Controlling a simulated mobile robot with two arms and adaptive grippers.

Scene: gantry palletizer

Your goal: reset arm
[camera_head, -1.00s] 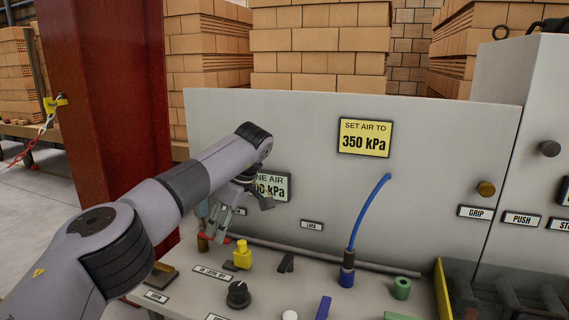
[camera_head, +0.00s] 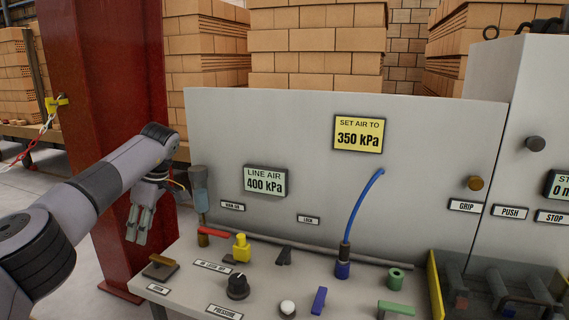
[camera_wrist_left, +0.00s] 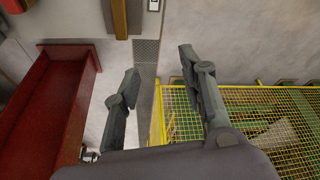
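My left gripper (camera_head: 140,222) hangs fingers-down at the left end of the grey control console (camera_head: 330,225), in front of the red steel column (camera_head: 105,130). In the left wrist view the left gripper (camera_wrist_left: 160,95) has its two fingers spread apart with nothing between them. Its fingers are clear of the console parts in the head view. My right gripper is in neither view.
The console carries a red-handled valve (camera_head: 214,233), a yellow fitting (camera_head: 242,248), a black knob (camera_head: 238,287), a blue hose (camera_head: 360,205) and a green cylinder (camera_head: 395,278). Signs read line air 400 kPa (camera_head: 265,181) and set air to 350 kPa (camera_head: 359,134). A yellow mesh fence (camera_wrist_left: 240,115) shows below.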

